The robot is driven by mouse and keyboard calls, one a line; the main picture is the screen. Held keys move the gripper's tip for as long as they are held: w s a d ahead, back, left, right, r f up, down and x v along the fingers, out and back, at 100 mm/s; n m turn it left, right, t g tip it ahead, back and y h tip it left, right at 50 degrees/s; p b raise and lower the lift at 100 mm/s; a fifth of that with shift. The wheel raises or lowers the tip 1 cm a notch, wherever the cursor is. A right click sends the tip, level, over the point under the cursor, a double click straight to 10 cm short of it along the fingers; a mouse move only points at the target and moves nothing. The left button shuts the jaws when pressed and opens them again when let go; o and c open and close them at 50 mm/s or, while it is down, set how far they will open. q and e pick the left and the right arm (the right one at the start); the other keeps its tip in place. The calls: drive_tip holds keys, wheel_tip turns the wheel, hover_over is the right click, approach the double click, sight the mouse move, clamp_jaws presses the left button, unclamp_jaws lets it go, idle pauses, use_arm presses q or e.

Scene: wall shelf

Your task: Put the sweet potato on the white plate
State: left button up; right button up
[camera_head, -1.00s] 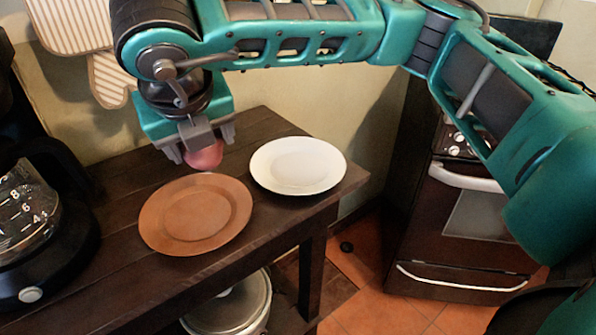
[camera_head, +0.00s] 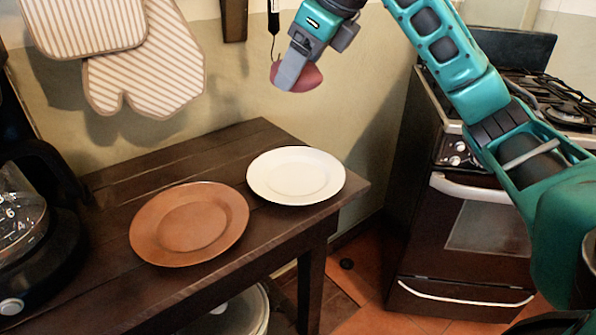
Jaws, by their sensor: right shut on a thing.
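My right gripper (camera_head: 296,66) is shut on the reddish-pink sweet potato (camera_head: 307,78). It holds the sweet potato in the air, high above the white plate. The fingers hide part of the sweet potato. The white plate (camera_head: 296,177) lies empty near the right end of the dark wooden shelf table. My left gripper does not show in the head view.
A brown plate (camera_head: 190,223) lies empty on the table (camera_head: 110,205), left of and in front of the white plate. A coffee maker (camera_head: 30,225) stands at the left. Striped oven mitts (camera_head: 145,70) hang on the wall. A stove (camera_head: 465,225) stands at the right.

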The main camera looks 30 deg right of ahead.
wheel_tip(320, 180, down, 13)
drive_tip(key=b, duration=0.3)
drive_tip(key=shift+b, duration=0.4)
wheel_tip(320, 180, down, 4)
drive_tip(key=shift+f+b, duration=0.1)
drive_tip(key=shift+b, duration=0.55)
drive_tip(key=shift+f, duration=0.25)
drive_tip(key=shift+r, duration=0.1)
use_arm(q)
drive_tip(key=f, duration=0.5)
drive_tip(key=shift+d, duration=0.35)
use_arm(e)
drive_tip(key=o, duration=1.2)
drive_tip(key=shift+c, duration=0.2)
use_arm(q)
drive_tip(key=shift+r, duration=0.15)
use_arm(e)
drive_tip(key=shift+s+r, duration=0.15)
drive_tip(key=shift+r, duration=0.25)
use_arm(q)
drive_tip(key=p, duration=0.1)
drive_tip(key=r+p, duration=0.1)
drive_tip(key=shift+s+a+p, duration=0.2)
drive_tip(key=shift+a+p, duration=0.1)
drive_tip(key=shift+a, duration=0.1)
use_arm(e)
drive_tip(key=v, duration=1.1)
